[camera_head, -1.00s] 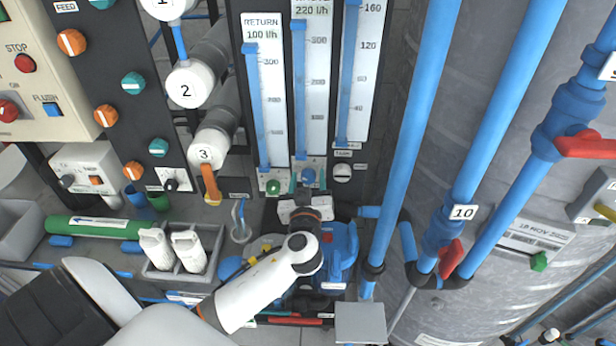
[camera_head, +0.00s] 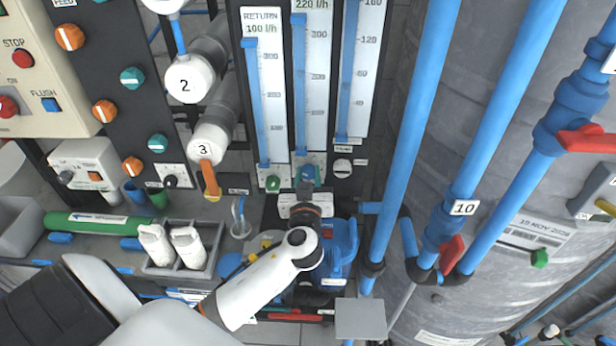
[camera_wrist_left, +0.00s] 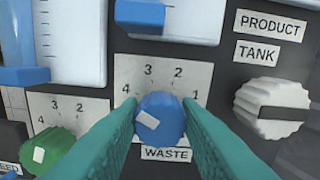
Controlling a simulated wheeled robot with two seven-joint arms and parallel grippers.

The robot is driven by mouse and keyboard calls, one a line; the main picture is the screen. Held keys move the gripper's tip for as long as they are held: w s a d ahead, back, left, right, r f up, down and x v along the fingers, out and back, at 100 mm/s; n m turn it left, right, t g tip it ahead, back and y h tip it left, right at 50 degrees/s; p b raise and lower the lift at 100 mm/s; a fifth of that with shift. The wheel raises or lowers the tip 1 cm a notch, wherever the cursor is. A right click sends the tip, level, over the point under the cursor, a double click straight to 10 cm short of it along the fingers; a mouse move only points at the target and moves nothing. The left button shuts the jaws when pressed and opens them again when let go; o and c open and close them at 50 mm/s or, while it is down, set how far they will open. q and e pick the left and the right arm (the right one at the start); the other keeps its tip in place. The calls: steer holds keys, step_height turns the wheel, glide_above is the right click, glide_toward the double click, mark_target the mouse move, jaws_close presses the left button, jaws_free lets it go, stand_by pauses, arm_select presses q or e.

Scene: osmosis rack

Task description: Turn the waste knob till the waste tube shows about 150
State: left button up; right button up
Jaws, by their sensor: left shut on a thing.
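The blue waste knob (camera_wrist_left: 158,118) sits above its WASTE label in the left wrist view. Its white mark points left and slightly up, toward the 4 side of its dial. My left gripper (camera_wrist_left: 160,122) has its teal fingers on either side of the knob, shut on it. In the head view my left gripper (camera_head: 307,176) hides most of the knob. The waste tube (camera_head: 299,90) is the middle one, with a plate reading 220 l/h partly cut off at the top. Its blue column reaches well above the 300 mark. My right gripper is not in view.
The return tube (camera_head: 265,100), set at 100 l/h, stands left of the waste tube. Blue pipes (camera_head: 415,130) rise to the right of the panel.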

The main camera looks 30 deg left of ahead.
arm_select(q)
steer(key=m+b, duration=0.1)
steer(key=m, duration=0.6)
steer(key=shift+d, duration=0.1)
steer(key=m+p, duration=0.1)
steer(key=m, duration=0.4)
steer(key=m+p, duration=0.1)
steer(key=m, duration=0.3)
steer(key=shift+f+m, duration=0.1)
steer(key=shift+m, duration=0.3)
steer(key=o, duration=1)
steer(key=shift+c, duration=0.2)
